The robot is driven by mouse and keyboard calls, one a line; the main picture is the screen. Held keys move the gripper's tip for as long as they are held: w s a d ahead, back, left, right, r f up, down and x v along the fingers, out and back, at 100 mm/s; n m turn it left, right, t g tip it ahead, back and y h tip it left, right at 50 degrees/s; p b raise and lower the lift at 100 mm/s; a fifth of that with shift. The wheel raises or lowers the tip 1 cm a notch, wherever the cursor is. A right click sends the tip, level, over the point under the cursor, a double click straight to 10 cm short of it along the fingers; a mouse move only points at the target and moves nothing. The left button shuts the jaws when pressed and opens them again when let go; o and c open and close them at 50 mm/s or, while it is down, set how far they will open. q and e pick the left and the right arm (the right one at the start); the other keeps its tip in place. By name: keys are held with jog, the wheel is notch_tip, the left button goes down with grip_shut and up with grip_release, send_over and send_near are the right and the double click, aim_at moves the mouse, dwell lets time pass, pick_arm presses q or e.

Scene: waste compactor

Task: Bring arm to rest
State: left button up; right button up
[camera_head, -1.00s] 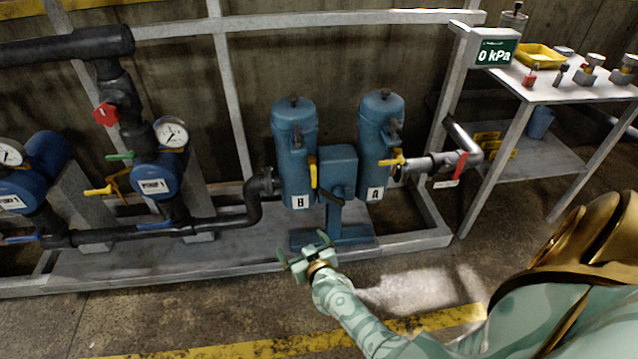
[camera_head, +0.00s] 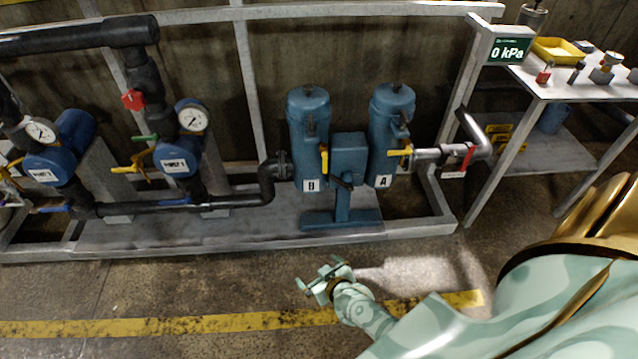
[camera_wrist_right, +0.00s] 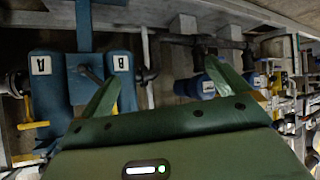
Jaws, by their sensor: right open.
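My right arm comes in from the lower right in the head view. Its pale green gripper (camera_head: 322,281) is open and empty, over the floor in front of the skid. In the right wrist view the two green fingers (camera_wrist_right: 160,92) stand apart with nothing between them. The gripper touches nothing. My left gripper is not in view.
A grey skid frame (camera_head: 250,242) carries blue filter housings B (camera_head: 309,140) and A (camera_head: 391,140) and two pumps (camera_head: 178,157) with gauges. A metal table (camera_head: 570,85) with small parts and a 0 kPa display (camera_head: 508,51) stands right. The floor in front is clear.

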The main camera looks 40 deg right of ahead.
jog(key=s+a+f+n+g+y+p, duration=0.1)
jog(key=s+a+f+g+p, duration=0.15)
jog(key=s, duration=0.45)
jog(key=s+a+f+g+p, duration=0.1)
jog(key=s+g+p, duration=0.15)
jog(key=s, duration=0.45)
pick_arm(q)
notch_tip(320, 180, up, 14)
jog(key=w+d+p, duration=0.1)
jog(key=p, duration=0.8)
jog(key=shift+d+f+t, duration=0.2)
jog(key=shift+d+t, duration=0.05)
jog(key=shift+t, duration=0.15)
pick_arm(e)
jog(key=s+d+r+n+g, duration=0.1)
jog(key=s+g, duration=0.1)
jog(key=s, duration=1)
jog(key=s+d+r+n+g, duration=0.1)
jog(key=s+r+g, duration=0.1)
jog(key=s, duration=1.1)
jog(key=shift+s+r+n+g, duration=0.2)
jog(key=shift+r+n+g, duration=0.05)
jog(key=shift+n+g, duration=0.05)
